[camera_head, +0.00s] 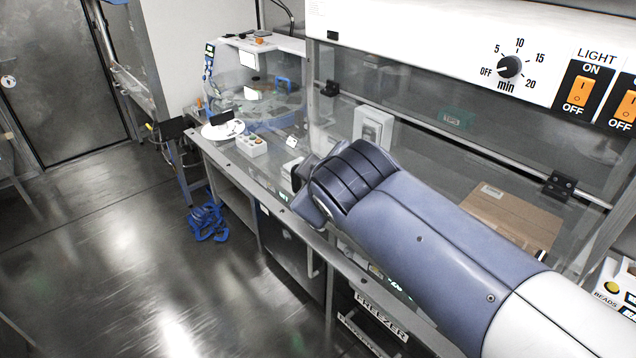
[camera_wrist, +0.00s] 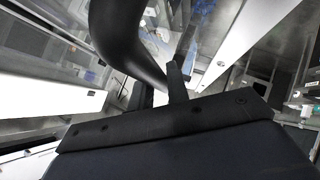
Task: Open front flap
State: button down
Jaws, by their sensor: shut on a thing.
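The front flap (camera_head: 447,158) is a clear panel on the lab cabinet, hung from dark hinges (camera_head: 560,185) below the white control panel. My arm crosses in front of it and hides part of it and its lower edge. My gripper's fingers are hidden behind my wrist in the head view, close to the flap's lower left area. In the wrist view my gripper (camera_wrist: 164,88) shows dark fingers closed on a part of the flap; the exact grip point is unclear. A thick black curved shape stands close beside the fingers there.
Behind the clear panel are a cardboard box (camera_head: 510,213) and a pale switch box (camera_head: 372,128). The control panel has a timer knob (camera_head: 509,66) and orange switches (camera_head: 579,91). A button box (camera_head: 252,147) sits on the counter at left. The floor (camera_head: 130,255) at left is mostly clear.

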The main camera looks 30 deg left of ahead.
jog(key=shift+w, duration=0.1)
jog(key=c, duration=1.4)
grip_release()
jog(key=shift+d, duration=0.1)
jog(key=shift+o, duration=0.2)
jog(key=b+v, duration=0.2)
jog(key=v, duration=0.8)
jog(key=shift+s+d+r, duration=0.15)
jog(key=shift+s+d, duration=0.05)
jog(key=shift+s, duration=0.1)
jog(key=p+x, duration=0.2)
jog(key=x, duration=0.8)
jog(key=shift+w+a, duration=0.2)
jog(key=shift+w, duration=0.05)
jog(key=shift+a+f+b, duration=0.1)
jog(key=shift+f+b, duration=0.2)
jog(key=shift+f, duration=0.3)
